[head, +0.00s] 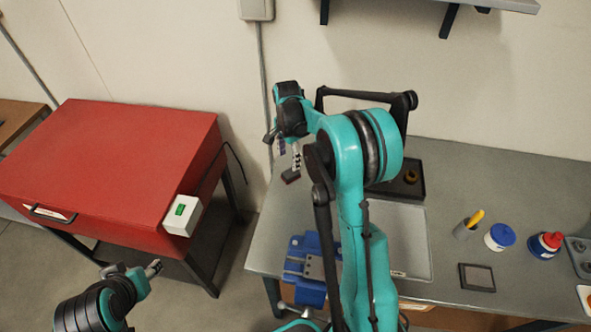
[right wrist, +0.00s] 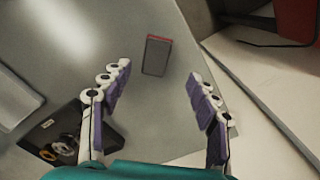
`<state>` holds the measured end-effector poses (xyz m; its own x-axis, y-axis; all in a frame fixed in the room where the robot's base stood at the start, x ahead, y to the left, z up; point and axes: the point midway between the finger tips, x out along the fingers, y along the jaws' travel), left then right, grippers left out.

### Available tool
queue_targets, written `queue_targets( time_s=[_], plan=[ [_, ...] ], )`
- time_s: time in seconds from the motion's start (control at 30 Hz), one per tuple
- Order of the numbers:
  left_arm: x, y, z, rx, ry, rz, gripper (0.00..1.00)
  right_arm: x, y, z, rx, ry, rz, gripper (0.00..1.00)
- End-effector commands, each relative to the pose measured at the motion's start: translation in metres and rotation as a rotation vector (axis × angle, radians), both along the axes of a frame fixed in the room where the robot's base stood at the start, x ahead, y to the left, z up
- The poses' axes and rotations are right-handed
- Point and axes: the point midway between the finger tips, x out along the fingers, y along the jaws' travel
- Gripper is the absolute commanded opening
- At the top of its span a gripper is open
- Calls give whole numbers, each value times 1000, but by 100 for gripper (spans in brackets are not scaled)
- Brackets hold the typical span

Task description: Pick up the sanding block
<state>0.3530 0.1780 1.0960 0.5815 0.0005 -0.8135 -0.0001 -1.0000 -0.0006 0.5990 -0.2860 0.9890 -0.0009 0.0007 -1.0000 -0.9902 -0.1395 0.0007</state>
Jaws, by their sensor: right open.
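The sanding block is a small dark grey block with a red edge. It lies on the grey workbench in the right wrist view (right wrist: 156,56), and shows in the head view (head: 291,177) just below my right gripper (head: 288,153). In the right wrist view my right gripper (right wrist: 159,76) is open and empty, its purple-padded fingers spread to either side, with the block between and beyond the fingertips. My left gripper (head: 152,268) is low at the left, away from the bench; its finger gap is unclear.
A dark tray (head: 416,188) with a ring-shaped part stands on the bench behind my right arm. A blue vise (head: 305,262) sits at the front edge. A red cabinet (head: 110,165) is at the left. Several bottles, including a blue-lidded jar (head: 500,237), stand at the right.

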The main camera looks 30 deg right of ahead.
Motion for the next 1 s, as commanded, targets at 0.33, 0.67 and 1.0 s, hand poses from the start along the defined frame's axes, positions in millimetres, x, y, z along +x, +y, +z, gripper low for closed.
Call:
queue_targets(
  time_s=[0.33,0.67,1.0],
  plan=[
    [0,0,-13,0,0,0,46,-3,-3,-39,0,0,-1,60],
    [0,0,-23,0,0,0,46,-5,-4,-73,-2,-2,0,60],
    [0,0,-22,0,0,0,46,-5,-4,-72,-2,-2,0,5]
  ],
)
